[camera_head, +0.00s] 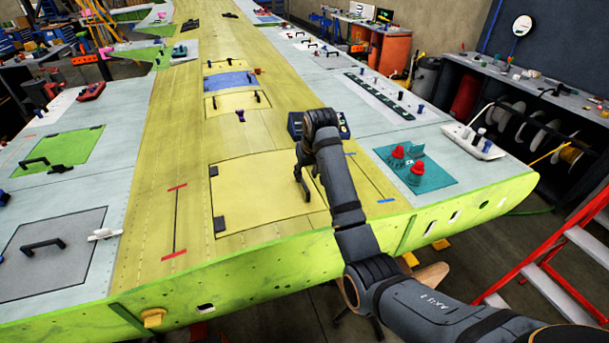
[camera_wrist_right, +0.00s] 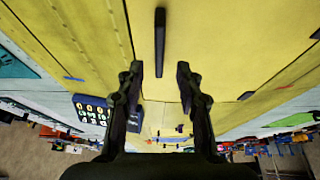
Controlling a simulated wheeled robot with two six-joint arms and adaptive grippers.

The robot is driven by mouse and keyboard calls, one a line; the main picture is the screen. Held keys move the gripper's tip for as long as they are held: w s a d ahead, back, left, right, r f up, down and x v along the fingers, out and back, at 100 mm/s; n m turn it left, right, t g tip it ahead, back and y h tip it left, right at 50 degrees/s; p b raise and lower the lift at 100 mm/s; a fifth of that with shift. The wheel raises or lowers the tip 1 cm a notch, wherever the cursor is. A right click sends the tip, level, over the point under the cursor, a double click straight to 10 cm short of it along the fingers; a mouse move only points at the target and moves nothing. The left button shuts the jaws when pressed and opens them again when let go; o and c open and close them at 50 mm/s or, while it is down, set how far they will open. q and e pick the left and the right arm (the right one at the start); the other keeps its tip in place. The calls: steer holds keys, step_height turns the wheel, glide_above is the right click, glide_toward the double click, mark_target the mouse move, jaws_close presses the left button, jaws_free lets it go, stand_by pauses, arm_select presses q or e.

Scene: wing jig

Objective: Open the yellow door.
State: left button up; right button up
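The yellow door (camera_head: 255,192) is a flat panel lying closed in the yellow wing skin, with black hinges on its left edge in the head view. Its black bar handle (camera_wrist_right: 160,42) shows in the right wrist view, just ahead of and lined up with the gap between my right gripper's fingers (camera_wrist_right: 158,80). The fingers are open, one to each side, with nothing between them. In the head view my right gripper (camera_head: 303,172) is over the right part of the door, and the dark handle is hard to separate from it. My left gripper is not in view.
A dark blue keypad box (camera_head: 297,124) sits beyond the door, close to my right wrist. A teal plate with red knobs (camera_head: 416,171) lies to the right. A grey panel with a handle (camera_head: 53,252) is at the left. A red ladder (camera_head: 560,255) stands at the right.

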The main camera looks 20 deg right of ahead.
mark_target(304, 182)
steer(key=x, duration=0.2)
steer(key=p+x, duration=0.1)
steer(key=shift+w+f, duration=0.2)
steer(key=shift+w, duration=0.25)
steer(key=shift+x, duration=0.85)
steer(key=shift+s, duration=0.2)
steer(key=shift+c, duration=0.8)
steer(key=shift+w+f, duration=0.1)
steer(key=c, duration=0.5)
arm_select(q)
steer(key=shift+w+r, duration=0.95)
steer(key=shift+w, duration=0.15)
arm_select(e)
jaws_close()
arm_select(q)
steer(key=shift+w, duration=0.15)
